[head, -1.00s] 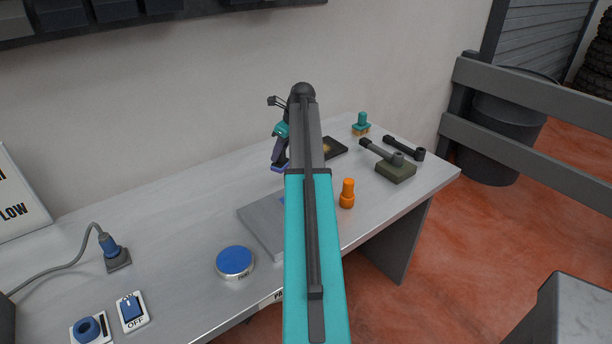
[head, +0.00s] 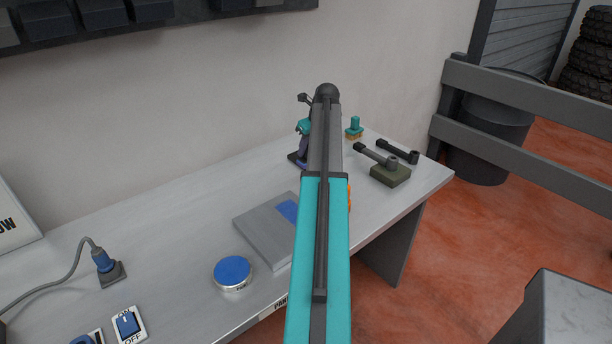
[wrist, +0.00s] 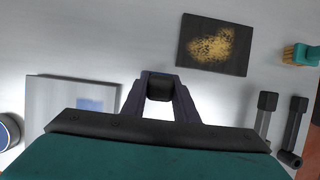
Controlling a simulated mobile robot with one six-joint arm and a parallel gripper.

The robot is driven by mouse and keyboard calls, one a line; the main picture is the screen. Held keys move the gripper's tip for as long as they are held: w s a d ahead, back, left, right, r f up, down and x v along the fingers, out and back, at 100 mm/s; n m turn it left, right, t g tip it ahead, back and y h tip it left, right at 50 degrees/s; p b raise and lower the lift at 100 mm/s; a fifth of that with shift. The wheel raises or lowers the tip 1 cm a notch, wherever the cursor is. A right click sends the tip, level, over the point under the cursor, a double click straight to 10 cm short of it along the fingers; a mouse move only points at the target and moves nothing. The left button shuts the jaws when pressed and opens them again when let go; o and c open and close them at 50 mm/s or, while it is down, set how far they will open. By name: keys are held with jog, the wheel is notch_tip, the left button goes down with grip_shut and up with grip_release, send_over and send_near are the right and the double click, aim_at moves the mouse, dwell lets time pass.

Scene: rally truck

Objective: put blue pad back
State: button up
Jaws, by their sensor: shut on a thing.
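My gripper (head: 299,157) is above the back of the bench, mostly hidden behind my own arm in the head view. In the wrist view its fingers (wrist: 160,88) are close around a small dark block (wrist: 160,86); its true colour is hard to tell. A flat blue rectangle (head: 288,210) lies on a grey plate (head: 262,228) at the bench's middle; I cannot tell whether it is a pad or a marking. It shows in the wrist view (wrist: 90,104) on the plate (wrist: 50,95), left of my gripper and apart from it.
A dark sheet with a yellow patch (wrist: 213,45) lies beyond my gripper. A teal-handled brush (head: 354,128), dark tools (head: 376,155) and an olive block (head: 390,175) are at the right. A round blue button (head: 232,270) and a switch (head: 128,324) are at the left front.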

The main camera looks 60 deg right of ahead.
jog(key=shift+f+p, duration=0.5)
jog(key=shift+f, duration=1.6)
jog(key=shift+f+p, duration=1.05)
jog(key=shift+f, duration=1.25)
jog(key=shift+f, duration=0.2)
jog(key=o, duration=1)
jog(key=shift+f+b, duration=0.1)
jog(key=shift+b, duration=0.25)
jog(key=b+v, duration=0.4)
jog(key=v, duration=1)
jog(key=shift+s, duration=0.2)
jog(key=shift+d+f, duration=0.1)
